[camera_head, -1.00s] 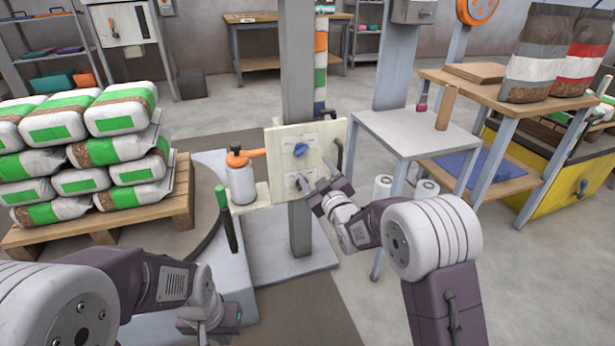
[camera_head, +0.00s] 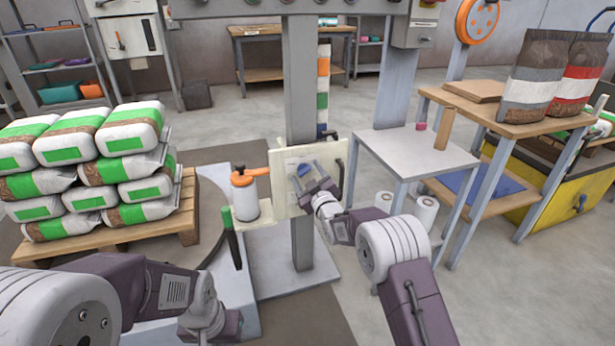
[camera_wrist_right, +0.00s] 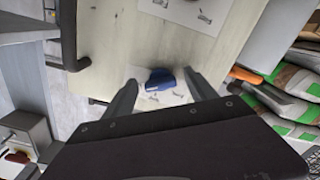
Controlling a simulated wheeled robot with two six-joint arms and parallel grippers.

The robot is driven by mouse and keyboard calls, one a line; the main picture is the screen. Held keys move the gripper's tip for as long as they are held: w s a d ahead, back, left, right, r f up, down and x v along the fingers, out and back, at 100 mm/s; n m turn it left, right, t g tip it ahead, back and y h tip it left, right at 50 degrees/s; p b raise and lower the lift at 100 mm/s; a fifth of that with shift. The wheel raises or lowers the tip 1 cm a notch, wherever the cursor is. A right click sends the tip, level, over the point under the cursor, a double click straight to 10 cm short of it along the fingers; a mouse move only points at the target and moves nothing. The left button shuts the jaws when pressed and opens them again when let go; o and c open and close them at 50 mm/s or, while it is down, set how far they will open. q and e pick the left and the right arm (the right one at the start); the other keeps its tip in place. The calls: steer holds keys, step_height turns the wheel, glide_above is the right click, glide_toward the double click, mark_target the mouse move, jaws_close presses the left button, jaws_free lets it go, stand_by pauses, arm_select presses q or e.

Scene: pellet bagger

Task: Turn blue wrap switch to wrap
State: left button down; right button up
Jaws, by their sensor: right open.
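The blue wrap switch (camera_head: 303,170) sits on a cream panel (camera_head: 340,160) fixed to a grey post. In the right wrist view the blue knob (camera_wrist_right: 161,79) shows on a white label with small drawings, between the two fingers. My right gripper (camera_head: 303,176) is open in front of the panel, and its fingers (camera_wrist_right: 160,92) reach toward the knob from either side; I cannot tell whether they touch it. In the head view the gripper partly hides the knob. My left gripper (camera_head: 210,330) is low at the bottom, its jaws not clear.
A black handle (camera_head: 340,178) is at the panel's right edge. A pallet (camera_head: 185,205) of bags stands left; a grey table (camera_head: 420,148) stands right.

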steer(key=c, duration=1.4)
steer(key=shift+n, duration=0.3)
steer(key=n, duration=0.5)
steer(key=shift+d+r+n+p, duration=0.1)
steer(key=shift+n+p, duration=0.2)
steer(key=n, duration=0.5)
steer(key=shift+r, duration=0.1)
steer(key=shift+n, duration=0.4)
steer(key=o, duration=1.4)
